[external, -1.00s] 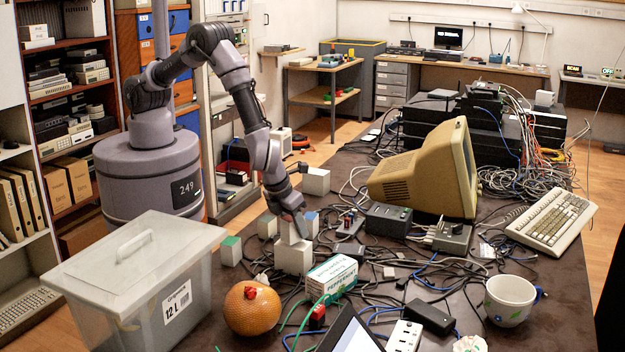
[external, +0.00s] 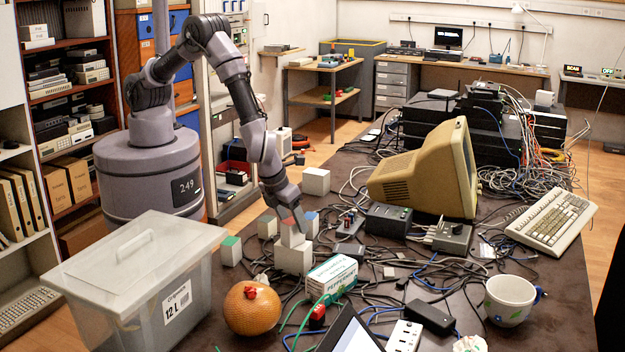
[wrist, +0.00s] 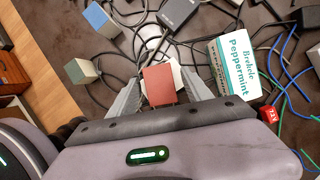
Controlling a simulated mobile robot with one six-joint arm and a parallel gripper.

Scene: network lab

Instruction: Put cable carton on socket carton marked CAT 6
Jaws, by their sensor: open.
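A small carton with a red top (wrist: 159,84) is between my gripper's two fingers (wrist: 158,100) in the wrist view. In the external view its reddish top (external: 298,213) shows just below my gripper (external: 291,220), which points down. The fingers are open, one on each side of it. The small carton appears to stand upright on a larger white carton (external: 293,259). Part of the white carton (wrist: 178,75) shows behind the red top in the wrist view. No CAT 6 marking is readable. The contact between the two cartons is partly hidden.
A Peppermint box (external: 332,278) stands close on the right. An orange ball-like object (external: 251,308) and a lidded bin (external: 160,285) are in front. Cables cover the table.

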